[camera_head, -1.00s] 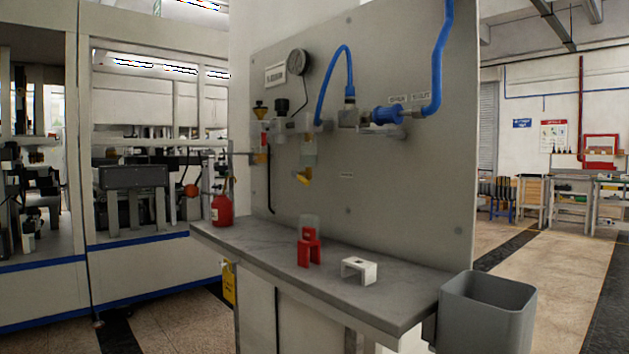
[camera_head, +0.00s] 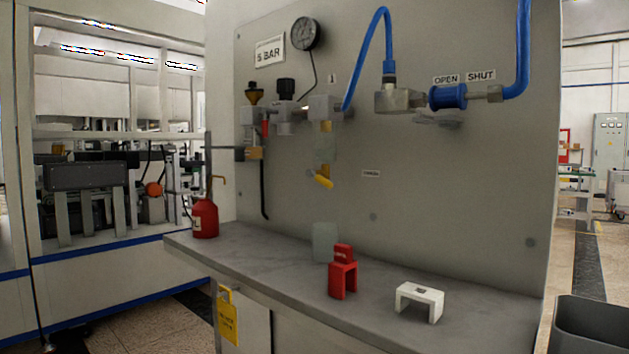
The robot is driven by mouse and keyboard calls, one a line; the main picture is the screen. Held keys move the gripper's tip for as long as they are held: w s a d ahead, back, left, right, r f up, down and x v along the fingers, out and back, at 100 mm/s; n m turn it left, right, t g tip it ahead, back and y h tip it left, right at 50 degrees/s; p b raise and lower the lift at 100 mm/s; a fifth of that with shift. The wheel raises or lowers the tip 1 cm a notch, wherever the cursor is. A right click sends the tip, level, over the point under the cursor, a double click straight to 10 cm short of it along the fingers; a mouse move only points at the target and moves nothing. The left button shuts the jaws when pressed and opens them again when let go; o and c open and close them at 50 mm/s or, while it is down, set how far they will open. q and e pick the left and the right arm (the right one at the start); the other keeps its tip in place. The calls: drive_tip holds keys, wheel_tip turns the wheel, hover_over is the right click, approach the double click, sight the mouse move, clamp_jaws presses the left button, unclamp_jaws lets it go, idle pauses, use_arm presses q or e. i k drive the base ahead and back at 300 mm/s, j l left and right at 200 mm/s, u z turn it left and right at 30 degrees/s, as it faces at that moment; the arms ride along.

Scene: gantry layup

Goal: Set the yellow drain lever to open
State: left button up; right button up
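The yellow drain lever (camera_head: 323,181) sticks out at the bottom of a clear bowl (camera_head: 325,153) under the air unit on the grey panel. It tilts slightly down to the right. I cannot tell from here whether it stands at open or shut. Neither of my grippers shows in the head view.
A grey bench top (camera_head: 270,254) juts out below the panel. On it stand a red oil can (camera_head: 205,218), a red clip-like block (camera_head: 343,278), a white bracket (camera_head: 420,301) and a translucent cup (camera_head: 325,243). A grey bin (camera_head: 590,328) stands at the lower right.

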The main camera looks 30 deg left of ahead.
sight(309, 172)
drive_tip(key=i+j, duration=0.1)
drive_tip(key=j, duration=0.65)
drive_tip(key=i+j, duration=0.1)
drive_tip(key=j, duration=0.65)
drive_tip(key=i+j+z, duration=0.1)
drive_tip(key=j, duration=0.65)
